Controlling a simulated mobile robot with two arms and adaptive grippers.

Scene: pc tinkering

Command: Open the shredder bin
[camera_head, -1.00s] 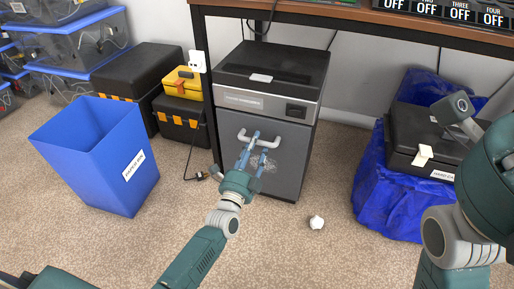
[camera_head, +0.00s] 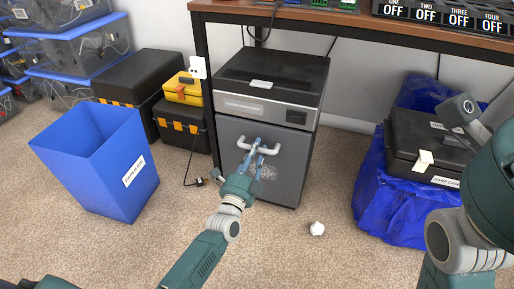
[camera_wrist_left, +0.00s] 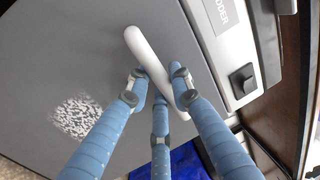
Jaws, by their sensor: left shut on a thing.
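The shredder (camera_head: 268,85) stands under the desk, with a black top, a silver band and a grey bin front (camera_head: 285,160). A light horizontal bar handle (camera_head: 262,148) sits high on the bin front; it also shows in the left wrist view (camera_wrist_left: 148,62). My left gripper (camera_head: 252,158) is at the handle, its blue fingers shut around the bar from both sides, as the left wrist view (camera_wrist_left: 160,95) shows. The bin front looks flush or nearly so with the shredder body. My right arm is at the right edge; its gripper is outside the picture.
A blue paper bin (camera_head: 95,165) stands to the left, near black and yellow toolboxes (camera_head: 182,88). A crumpled white ball (camera_head: 317,228) lies on the carpet in front of the shredder. A black hard case (camera_head: 420,145) rests on a blue bag at right. Carpet before the shredder is mostly clear.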

